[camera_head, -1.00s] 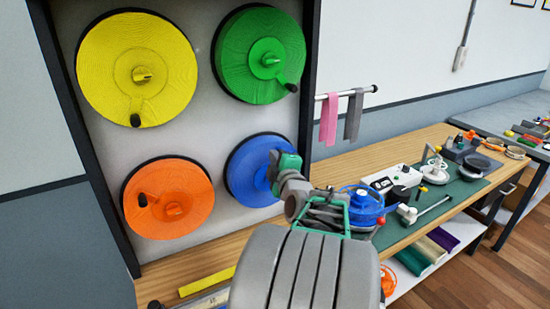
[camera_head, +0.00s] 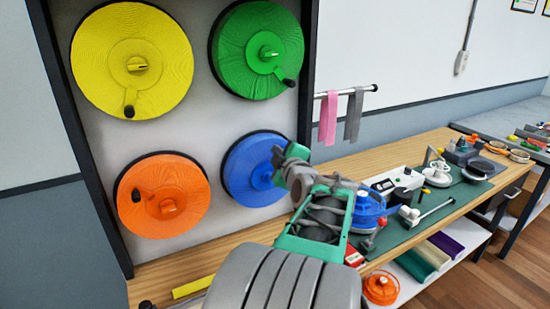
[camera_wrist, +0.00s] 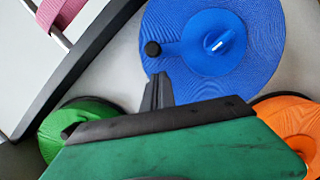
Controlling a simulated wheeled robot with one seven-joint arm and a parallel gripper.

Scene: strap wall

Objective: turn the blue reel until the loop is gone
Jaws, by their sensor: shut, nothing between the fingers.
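The blue reel (camera_head: 238,172) is at the lower right of the wall panel, partly hidden by my gripper in the head view. In the wrist view the blue reel (camera_wrist: 255,75) fills the upper middle. It has a hub (camera_wrist: 218,43) and a crank arm ending in a black knob (camera_wrist: 152,48). My gripper (camera_head: 278,166) is in front of the reel's right side. In the wrist view my gripper (camera_wrist: 158,80) is shut and empty, its tips appearing close to the knob with a small gap. I see no strap loop in either view.
The yellow (camera_head: 165,80), green (camera_head: 228,60) and orange (camera_head: 180,180) reels share the panel. A rail with pink (camera_head: 328,120) and grey (camera_head: 354,115) straps is to the right. A wooden bench (camera_head: 420,160) with tools and parts stands below it.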

